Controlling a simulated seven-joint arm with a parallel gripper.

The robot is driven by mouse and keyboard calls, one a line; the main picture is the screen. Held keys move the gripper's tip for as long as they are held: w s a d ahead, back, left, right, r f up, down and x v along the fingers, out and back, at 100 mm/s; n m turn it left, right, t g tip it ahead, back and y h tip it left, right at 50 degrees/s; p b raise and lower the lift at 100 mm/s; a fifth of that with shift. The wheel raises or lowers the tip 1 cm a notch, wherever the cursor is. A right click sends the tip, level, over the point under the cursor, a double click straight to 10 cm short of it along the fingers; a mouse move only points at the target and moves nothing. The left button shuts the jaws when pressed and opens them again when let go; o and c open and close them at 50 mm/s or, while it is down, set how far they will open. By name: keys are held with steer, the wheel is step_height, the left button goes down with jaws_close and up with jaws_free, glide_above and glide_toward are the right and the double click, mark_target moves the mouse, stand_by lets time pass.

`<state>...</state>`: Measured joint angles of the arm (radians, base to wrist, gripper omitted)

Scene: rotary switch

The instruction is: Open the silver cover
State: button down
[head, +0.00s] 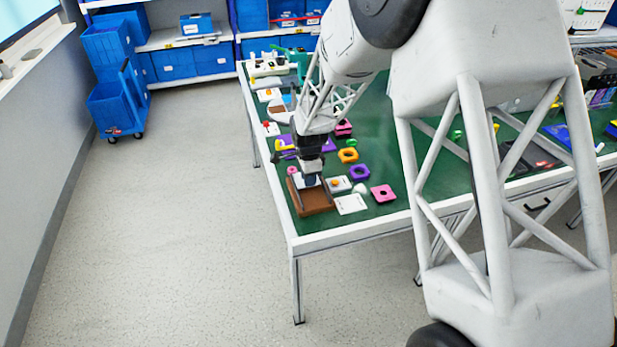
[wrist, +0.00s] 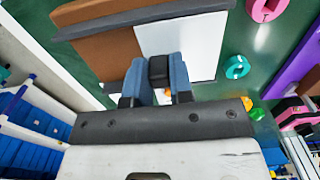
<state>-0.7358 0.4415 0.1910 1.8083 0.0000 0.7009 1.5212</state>
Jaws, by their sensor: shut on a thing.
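A brown wooden box (head: 316,208) stands at the near left corner of the green table, with dark grey strips along its sides. In the wrist view the brown box (wrist: 105,45) fills the upper left, and a pale, smooth panel (wrist: 200,40), which looks like the silver cover, lies over part of it. My gripper (head: 311,181) points down over the box. In the wrist view its blue fingers (wrist: 160,75) are closed on a small dark block (wrist: 158,68) at the panel's near edge. I cannot tell how the block joins the cover, and the fingers hide part of it.
Close right of the box are a white plate (head: 351,204), a pink square piece (head: 383,193) and a purple ring (head: 360,172). A teal ring (wrist: 237,67) shows in the wrist view. The table's front edge is close to the box; the floor left is clear.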

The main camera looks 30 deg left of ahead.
steer(key=shift+s+d, duration=2.6)
steer(key=shift+d, duration=0.05)
steer(key=c, duration=1)
jaws_free()
steer(key=shift+r, duration=0.1)
step_height(320, 180, up, 8)
steer(key=shift+f, duration=0.2)
